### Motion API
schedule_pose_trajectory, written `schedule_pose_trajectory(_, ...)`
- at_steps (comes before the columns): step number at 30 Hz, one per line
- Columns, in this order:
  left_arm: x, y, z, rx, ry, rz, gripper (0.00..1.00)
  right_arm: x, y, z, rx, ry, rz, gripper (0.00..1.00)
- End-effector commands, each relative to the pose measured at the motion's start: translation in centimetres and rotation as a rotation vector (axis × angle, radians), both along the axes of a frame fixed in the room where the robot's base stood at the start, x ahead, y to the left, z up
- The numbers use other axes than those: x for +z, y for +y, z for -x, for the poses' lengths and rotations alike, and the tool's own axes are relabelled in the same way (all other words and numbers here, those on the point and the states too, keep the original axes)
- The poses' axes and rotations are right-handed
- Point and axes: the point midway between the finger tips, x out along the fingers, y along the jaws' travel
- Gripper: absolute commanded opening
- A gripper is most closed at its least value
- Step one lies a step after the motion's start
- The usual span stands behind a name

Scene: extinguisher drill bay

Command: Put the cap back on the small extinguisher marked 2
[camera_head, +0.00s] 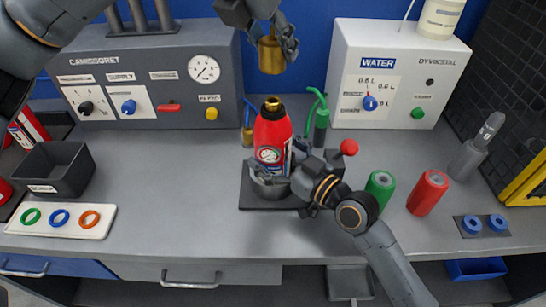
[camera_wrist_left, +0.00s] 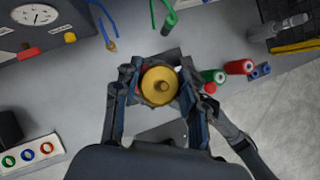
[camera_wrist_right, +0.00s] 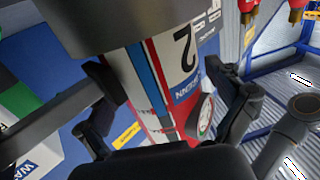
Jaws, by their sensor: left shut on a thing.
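The red extinguisher (camera_head: 272,138) stands upright on a dark base plate (camera_head: 252,198), its brass neck bare on top. The right wrist view shows its body with a large 2 (camera_wrist_right: 185,50) and a round gauge. My left gripper (camera_head: 271,36) is shut on the brass cap (camera_head: 271,57), held above the extinguisher and apart from it. The cap also shows from above in the left wrist view (camera_wrist_left: 159,84). My right gripper (camera_head: 268,175) has its fingers on both sides of the extinguisher's lower body; whether they press on it I cannot tell.
A grey panel (camera_head: 150,75) with a gauge stands at the left, a white WATER panel (camera_head: 395,70) at the right. A red-knobbed fixture (camera_head: 348,148) is close beside the extinguisher. Green (camera_head: 380,188) and red (camera_head: 428,192) cylinders stand at right. A ring tray (camera_head: 60,220) lies at left; the left-middle bench is clear.

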Motion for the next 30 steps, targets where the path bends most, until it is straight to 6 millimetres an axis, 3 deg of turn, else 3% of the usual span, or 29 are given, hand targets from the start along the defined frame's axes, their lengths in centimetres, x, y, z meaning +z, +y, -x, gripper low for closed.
schedule_pose_trajectory(1, 0.1, 0.0, 0.0, 0.0, -0.002, 0.001, 0.02, 0.0, 0.0, 0.0, 0.0, 0.0, 0.0, 0.75)
schedule_pose_trajectory(10, 0.1, 0.0, 0.0, 0.0, -0.002, 0.001, 0.02, 0.0, 0.0, 0.0, 0.0, 0.0, 0.0, 0.15)
schedule_pose_trajectory(14, -0.7, 0.0, 0.0, 0.0, -0.002, -0.001, 0.02, 0.0, 0.0, 0.0, -0.001, 0.0, 0.0, 0.15)
schedule_pose_trajectory(22, -4.4, 0.0, -0.1, -0.001, -0.013, 0.004, 0.02, 0.0, -0.1, 0.0, -0.001, 0.0, 0.0, 0.15)
schedule_pose_trajectory(30, -4.8, 0.0, -0.1, 0.0, -0.017, 0.005, 0.02, 0.0, -0.1, 0.0, -0.001, -0.001, 0.0, 0.15)
